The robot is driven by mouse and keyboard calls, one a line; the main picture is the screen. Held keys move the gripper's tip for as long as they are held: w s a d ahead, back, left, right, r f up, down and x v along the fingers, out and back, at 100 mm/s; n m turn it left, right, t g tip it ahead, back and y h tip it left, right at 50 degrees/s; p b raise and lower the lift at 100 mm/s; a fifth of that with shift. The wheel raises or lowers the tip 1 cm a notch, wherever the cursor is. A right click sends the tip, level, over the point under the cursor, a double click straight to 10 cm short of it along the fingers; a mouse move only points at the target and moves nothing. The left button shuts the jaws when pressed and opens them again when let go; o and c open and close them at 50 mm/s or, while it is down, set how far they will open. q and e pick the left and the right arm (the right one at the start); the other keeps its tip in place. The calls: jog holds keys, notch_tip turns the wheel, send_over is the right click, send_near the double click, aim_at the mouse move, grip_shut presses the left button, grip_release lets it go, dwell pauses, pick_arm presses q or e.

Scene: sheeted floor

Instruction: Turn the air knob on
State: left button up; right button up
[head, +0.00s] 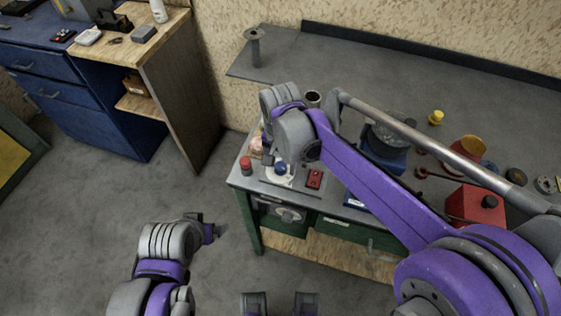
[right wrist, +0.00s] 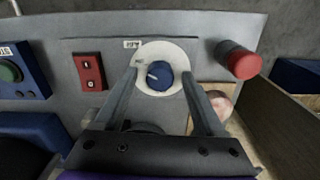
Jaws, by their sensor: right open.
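The air knob (right wrist: 158,74) is a small blue dial with a white pointer mark, set on a round white plate (right wrist: 174,52) in a grey panel. A small white label (right wrist: 131,43) is beside the plate. My right gripper (right wrist: 160,80) is open, with one finger on each side of the knob and gaps to it. In the head view the blue knob (head: 281,168) is partly hidden below my right wrist. My left arm hangs over the floor at lower left, and its gripper (head: 208,230) is too small to read.
A red rocker switch (right wrist: 90,72) and a red cylindrical button (right wrist: 238,60) flank the knob. A green button (right wrist: 9,71) is further left. The workbench (head: 450,75) holds a red box (head: 476,205) and a yellow piece (head: 436,117). Open floor (head: 90,205) lies left of the bench.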

aim_at(281, 166)
notch_tip(281, 166, up, 11)
jog(key=shift+p, duration=0.45)
jog(key=shift+f, duration=0.1)
jog(key=s+d+f+n+t+p, duration=0.1)
jog(key=s+d+f, duration=0.3)
jog(key=s+d, duration=0.4)
jog(key=s+d+f+n+t+p, duration=0.1)
jog(key=s+d+f+n+t, duration=0.2)
jog(key=s+d, duration=0.4)
jog(key=d+f+t, duration=0.1)
jog(key=d+f, duration=0.1)
jog(key=shift+s+d+n, duration=0.3)
jog(key=shift+s+d, duration=0.05)
